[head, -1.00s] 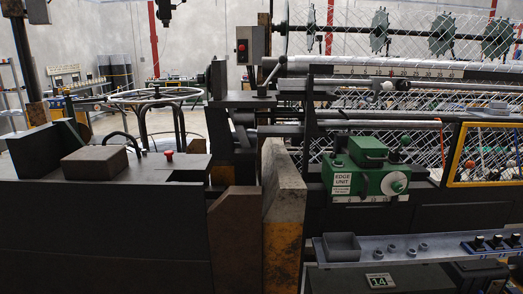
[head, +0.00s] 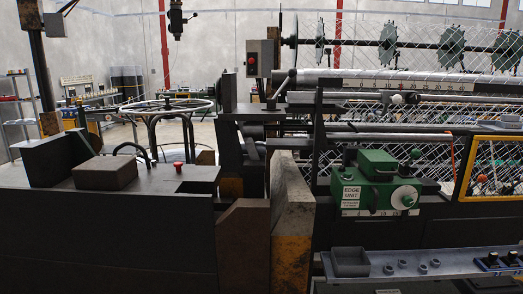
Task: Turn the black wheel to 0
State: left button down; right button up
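I cannot pick out a black wheel with certainty. A green edge unit (head: 376,186) is mounted on the front of the machine, right of centre. It carries a round pale dial (head: 404,196), whose marks are too small to read. A large pale ring-shaped wheel (head: 167,106) lies flat on dark curved legs at the left. A numbered scale (head: 402,85) runs along the machine's upper rail. Neither of my grippers is in view.
A dark bench with a brown block (head: 105,174) and red button (head: 178,164) fills the left front. A worn metal wedge (head: 291,207) stands at centre. A grey shelf with an open box (head: 350,261) juts out lower right, near a yellow frame (head: 466,169).

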aim_at(211, 90)
jog(key=j+z, duration=0.5)
jog(key=j, duration=1.85)
